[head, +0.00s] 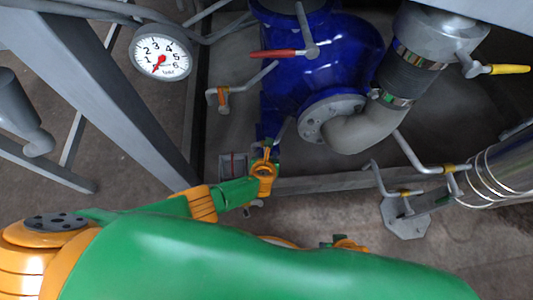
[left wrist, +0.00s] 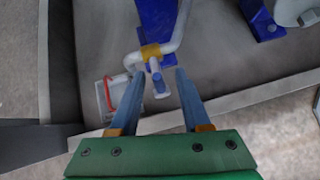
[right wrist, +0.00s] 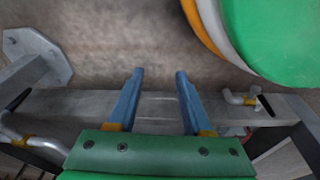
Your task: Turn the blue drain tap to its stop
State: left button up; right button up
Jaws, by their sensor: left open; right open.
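My left gripper (left wrist: 159,76) is open, with one finger on each side of the handle; gaps show, and I see no contact. In the head view my left gripper (head: 268,155) is at the foot of the blue pump, where its fingers and the tap are hard to separate. My right gripper (right wrist: 160,72) is open and empty above a grey beam in the right wrist view; my arm largely hides it in the head view.
The blue pump (head: 330,45) carries a red-handled valve (head: 272,53). A pale box with a red line (left wrist: 112,92) lies beside the tap. A grey beam (head: 330,181) runs in front. A gauge (head: 161,54) and a yellow-handled valve (head: 509,69) stand farther off.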

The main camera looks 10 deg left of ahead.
pick_arm(q)
jog(key=p+v, duration=0.2)
jog(key=v, duration=0.1)
jog(key=shift+s+r+p, duration=0.25)
jog(key=shift+p, duration=0.15)
pick_arm(e)
jog(key=s+d, duration=0.1)
jog(key=s+d+f, duration=0.1)
jog(key=s, duration=0.1)
jog(key=shift+s+d+f, duration=0.1)
jog(key=shift+s+f, duration=0.05)
jog(key=shift+s, duration=0.15)
